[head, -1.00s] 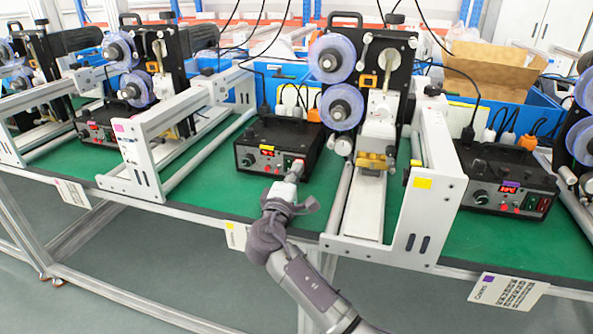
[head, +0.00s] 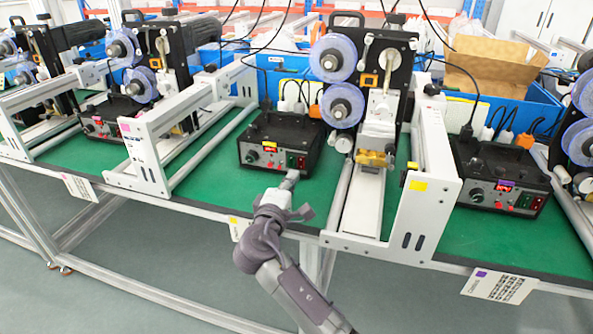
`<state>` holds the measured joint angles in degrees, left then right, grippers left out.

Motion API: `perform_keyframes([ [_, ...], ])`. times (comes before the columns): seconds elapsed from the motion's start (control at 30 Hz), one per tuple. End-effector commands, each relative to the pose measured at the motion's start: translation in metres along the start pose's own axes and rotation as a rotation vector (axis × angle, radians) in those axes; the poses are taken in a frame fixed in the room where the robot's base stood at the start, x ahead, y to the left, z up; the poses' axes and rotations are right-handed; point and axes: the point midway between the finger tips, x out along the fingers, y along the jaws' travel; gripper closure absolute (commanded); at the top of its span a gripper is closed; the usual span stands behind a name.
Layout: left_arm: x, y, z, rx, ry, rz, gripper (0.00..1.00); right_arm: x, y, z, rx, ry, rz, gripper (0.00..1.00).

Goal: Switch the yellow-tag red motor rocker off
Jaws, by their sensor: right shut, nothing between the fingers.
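The black control box with a yellow tag (head: 280,140) stands on the green bench top in the middle of the head view. Its front panel has a small red display, a knob, red buttons and, at the right end, a green rocker (head: 291,160) and a red rocker (head: 301,162). The rockers are too small to tell which way they are tipped. My right gripper (head: 292,176) is shut and empty, just in front of and below the rockers, with a small apparent gap to the panel. My left gripper is not in view.
A purple-tag control box (head: 500,175) stands to the right and a pink-tag one (head: 105,118) to the left. Green bench top is clear left of the middle box.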

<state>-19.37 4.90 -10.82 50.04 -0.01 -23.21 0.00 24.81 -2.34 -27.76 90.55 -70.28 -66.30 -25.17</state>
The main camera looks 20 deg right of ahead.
Motion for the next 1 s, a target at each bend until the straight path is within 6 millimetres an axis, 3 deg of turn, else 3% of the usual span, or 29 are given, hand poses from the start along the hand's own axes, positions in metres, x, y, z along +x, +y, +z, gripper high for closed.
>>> perform_keyframes([
  [0.27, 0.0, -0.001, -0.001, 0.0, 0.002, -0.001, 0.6, -0.024, 0.0, 0.0, -0.001, 0.001, -0.001, 1.0],
  [0.77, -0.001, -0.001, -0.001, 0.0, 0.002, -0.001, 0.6, -0.025, 0.001, 0.0, -0.001, 0.001, -0.001, 1.0],
  [1.0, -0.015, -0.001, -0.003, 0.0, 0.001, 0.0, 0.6, -0.024, 0.015, 0.0, -0.001, 0.001, -0.001, 1.0],
])
